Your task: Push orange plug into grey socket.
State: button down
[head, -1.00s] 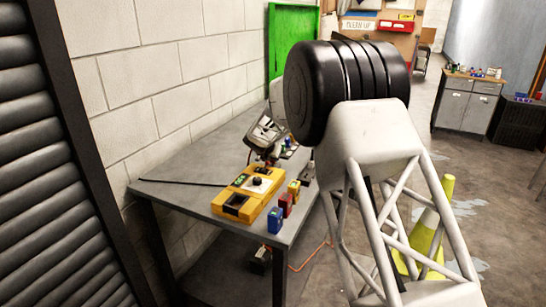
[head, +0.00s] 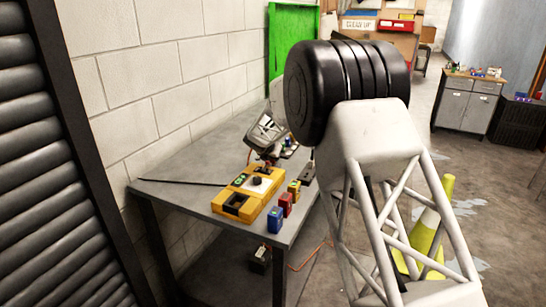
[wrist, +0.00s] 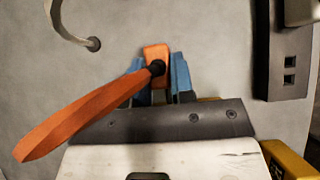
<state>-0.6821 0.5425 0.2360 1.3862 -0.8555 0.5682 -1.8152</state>
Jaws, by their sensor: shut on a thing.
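In the wrist view, the orange plug (wrist: 155,54) sits between the two blue fingers of my gripper (wrist: 156,82), which is shut on it. A thick orange cable (wrist: 85,118) runs from the plug's dark collar toward the lower left. In the head view my gripper (head: 267,160) is low over the table, and the plug is too small to make out there.
On the grey table (head: 175,188) stand a yellow box (head: 238,208) with a black knob and small blue (head: 275,219), red (head: 286,204) and yellow (head: 294,189) blocks. A block wall is at the left. A thin dark rod lies across the tabletop's left part.

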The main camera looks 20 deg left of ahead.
jog(key=shift+s+f, duration=0.1)
jog(key=shift+s, duration=0.05)
jog(key=shift+r, duration=0.45)
jog(key=shift+f, duration=0.35)
dwell(3.1)
jog(key=shift+r, duration=0.4)
jog(key=shift+r, duration=0.1)
dwell(0.5)
jog(key=shift+f, duration=0.85)
dwell(1.7)
jog(key=shift+r, duration=0.3)
